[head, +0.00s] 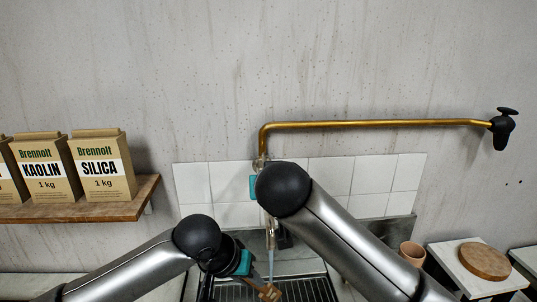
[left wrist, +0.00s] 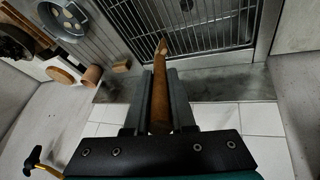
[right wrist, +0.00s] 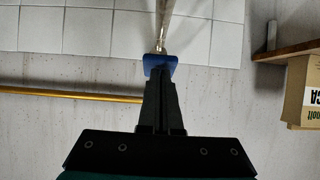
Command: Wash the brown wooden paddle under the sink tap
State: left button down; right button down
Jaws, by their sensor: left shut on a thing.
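The brown wooden paddle (left wrist: 160,95) is held by its handle between the fingers of my left gripper (left wrist: 160,88), over the sink grate (left wrist: 215,22). In the head view the lower part of the paddle (head: 269,292) shows beside that gripper (head: 250,272), below the tap. The tap spout (head: 271,238) hangs down in front of the white tiles. In the right wrist view my right gripper (right wrist: 160,85) has its fingers together, with the tips at a blue tab (right wrist: 160,64) at the base of the pale pipe or stream. My right arm hides part of the tap.
A brass pipe (head: 380,124) runs along the wall to a black handle (head: 503,128). Paper bags (head: 102,170) stand on a wooden shelf (head: 90,211) at left. A terracotta cup (head: 412,253) and a wooden disc (head: 485,261) are at right.

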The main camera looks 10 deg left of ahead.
jog(key=shift+s+d+f, duration=0.1)
jog(key=shift+f, duration=0.5)
pick_arm(q)
jog(key=shift+w, duration=0.15)
pick_arm(e)
jog(key=w+r+v, duration=0.1)
jog(key=r+v, duration=0.1)
jog(key=v, duration=1.1)
jog(key=shift+a+r, duration=0.25)
jog(key=shift+r, duration=0.2)
jog(key=shift+r, duration=0.1)
